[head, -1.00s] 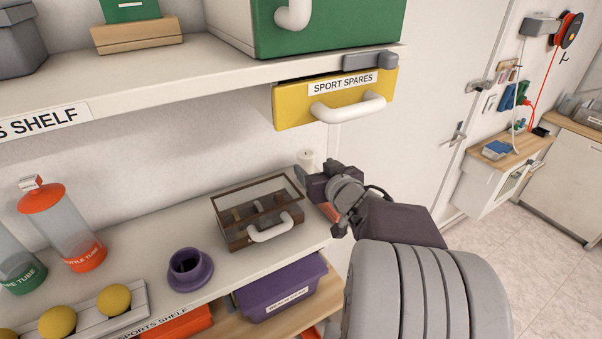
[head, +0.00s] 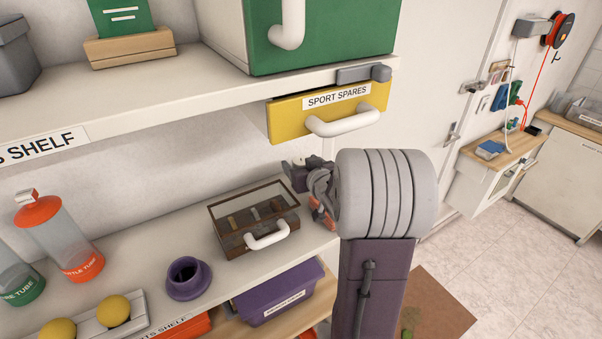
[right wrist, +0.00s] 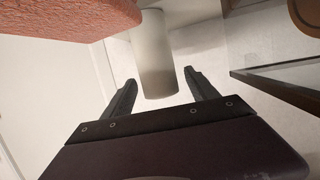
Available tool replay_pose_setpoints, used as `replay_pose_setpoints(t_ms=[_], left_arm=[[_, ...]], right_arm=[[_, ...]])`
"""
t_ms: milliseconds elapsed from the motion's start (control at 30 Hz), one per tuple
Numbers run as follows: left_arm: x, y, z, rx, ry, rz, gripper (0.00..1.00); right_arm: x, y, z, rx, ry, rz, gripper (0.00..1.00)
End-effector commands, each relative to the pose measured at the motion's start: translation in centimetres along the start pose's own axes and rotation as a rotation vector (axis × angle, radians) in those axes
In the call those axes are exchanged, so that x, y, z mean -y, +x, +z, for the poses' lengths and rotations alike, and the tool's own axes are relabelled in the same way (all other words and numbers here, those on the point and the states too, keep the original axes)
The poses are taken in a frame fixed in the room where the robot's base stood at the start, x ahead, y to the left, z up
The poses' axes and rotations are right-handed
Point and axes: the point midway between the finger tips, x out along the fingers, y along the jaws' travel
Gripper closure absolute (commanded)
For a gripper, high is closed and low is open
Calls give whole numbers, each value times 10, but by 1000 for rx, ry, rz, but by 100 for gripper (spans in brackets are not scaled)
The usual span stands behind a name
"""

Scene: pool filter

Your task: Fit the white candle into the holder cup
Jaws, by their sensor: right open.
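The white candle (right wrist: 155,55) stands out as a pale cylinder in the right wrist view, with its near end between my right fingers. My right gripper (right wrist: 160,76) is open, with a finger on either side of the candle and visible gaps. In the head view my right gripper (head: 296,172) is at the shelf's right end, behind the glass-lid box, and mostly hides the candle. A purple flanged cup (head: 188,281), likely the holder cup, stands open and empty-looking on the shelf. My left gripper is out of view.
The glass-lid box (head: 240,242) stands just left of my right gripper. A brick-red object (right wrist: 70,20) is close by in the wrist view. A yellow drawer (head: 290,125) hangs above. Clear tubes (head: 62,235) and yellow balls (head: 113,308) are at left.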

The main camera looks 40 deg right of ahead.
Motion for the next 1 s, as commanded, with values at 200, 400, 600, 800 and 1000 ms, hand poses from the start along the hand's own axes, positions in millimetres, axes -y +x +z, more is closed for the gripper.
replay_pose_setpoints(t_ms=[200,400,600,800,1000], left_arm=[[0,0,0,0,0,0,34],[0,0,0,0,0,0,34],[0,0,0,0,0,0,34],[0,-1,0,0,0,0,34],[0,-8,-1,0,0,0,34]], right_arm=[[0,3,0,0,-1,0,32],[0,3,0,0,-1,0,80],[0,3,0,-1,-1,0,100],[0,1,-5,-1,-1,0,100],[0,-8,-38,-7,-4,0,100]])
